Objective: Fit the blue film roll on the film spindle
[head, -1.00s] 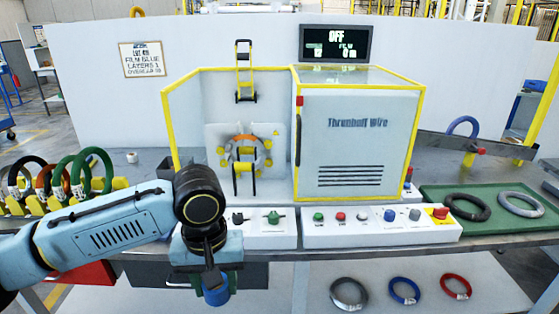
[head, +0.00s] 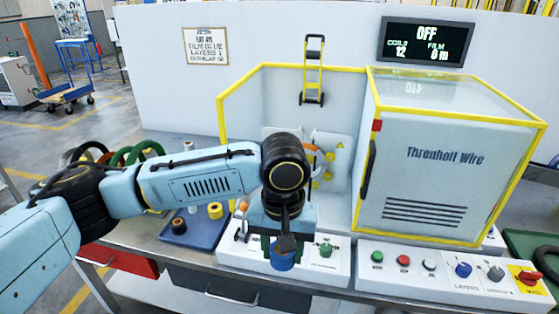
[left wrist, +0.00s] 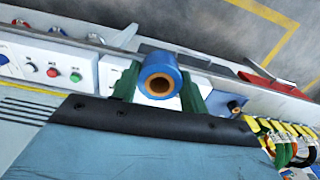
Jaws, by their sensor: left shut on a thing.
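The blue film roll (head: 283,261) hangs in my left gripper (head: 285,244), in front of the machine's left control panel in the head view. In the left wrist view the roll (left wrist: 161,72) shows its orange-brown core end-on, between the green fingers of the left gripper (left wrist: 160,88), which is shut on it. The wrapping station (head: 330,150), with an orange ring and yellow rollers, stands behind my left wrist and is partly hidden by it. I cannot make out the film spindle clearly. My right gripper is not in view.
A blue tray (head: 205,236) with yellow and dark rolls lies left of the control panel. Several coils (head: 148,150) stand behind my left arm. The closed cabinet (head: 445,165) stands right, above a button panel (head: 450,272). The display (head: 427,42) reads OFF.

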